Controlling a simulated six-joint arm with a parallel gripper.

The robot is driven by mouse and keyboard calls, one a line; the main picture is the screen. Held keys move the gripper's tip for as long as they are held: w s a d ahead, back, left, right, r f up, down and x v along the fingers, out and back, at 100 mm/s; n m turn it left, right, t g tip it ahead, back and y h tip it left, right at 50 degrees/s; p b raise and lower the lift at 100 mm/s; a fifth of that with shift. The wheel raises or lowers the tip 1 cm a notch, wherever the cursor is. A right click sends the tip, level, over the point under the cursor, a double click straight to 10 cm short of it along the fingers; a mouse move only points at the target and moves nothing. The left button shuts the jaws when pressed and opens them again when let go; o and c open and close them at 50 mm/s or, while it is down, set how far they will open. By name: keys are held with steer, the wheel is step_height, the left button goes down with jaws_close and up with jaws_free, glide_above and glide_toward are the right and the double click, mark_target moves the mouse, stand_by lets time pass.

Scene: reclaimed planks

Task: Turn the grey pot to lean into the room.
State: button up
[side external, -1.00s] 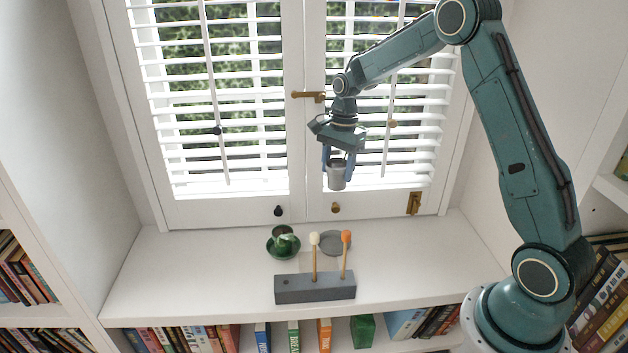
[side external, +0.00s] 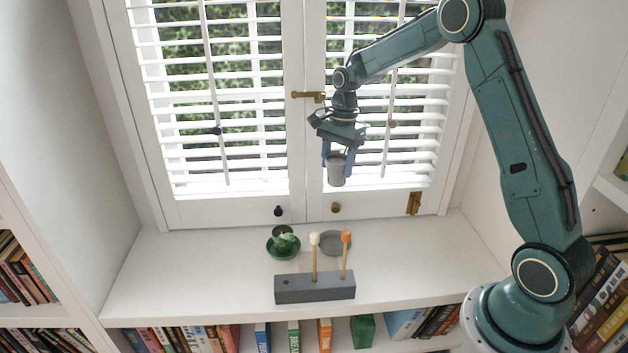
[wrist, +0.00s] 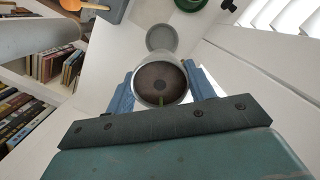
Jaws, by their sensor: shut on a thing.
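The grey pot (side external: 337,171) is in the air in front of the window shutters, gripped by my gripper (side external: 337,160). In the wrist view the pot (wrist: 160,82) shows from above, with dark soil and a small green shoot at the rim side nearest my gripper. The two blue fingers are shut on its left and right sides. A round grey saucer (side external: 334,243) lies on the white sill below the pot; it also shows beyond the pot in the wrist view (wrist: 161,38). The saucer looks empty.
A green pot on a green saucer (side external: 283,250) stands left of the grey saucer. A grey block (side external: 315,288) holding two upright sticks, white-tipped and orange-tipped, stands in front. The sill's left part is clear. The shutters (side external: 230,100) are close behind.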

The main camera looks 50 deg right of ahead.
step_height(320, 180, down, 19)
steer(key=m, duration=0.4)
steer(key=shift+t, duration=0.3)
steer(key=shift+f, duration=0.2)
steer(key=shift+f, duration=1.2)
steer(key=o, duration=1.4)
steer(key=shift+c, duration=0.2)
steer(key=shift+f, duration=0.1)
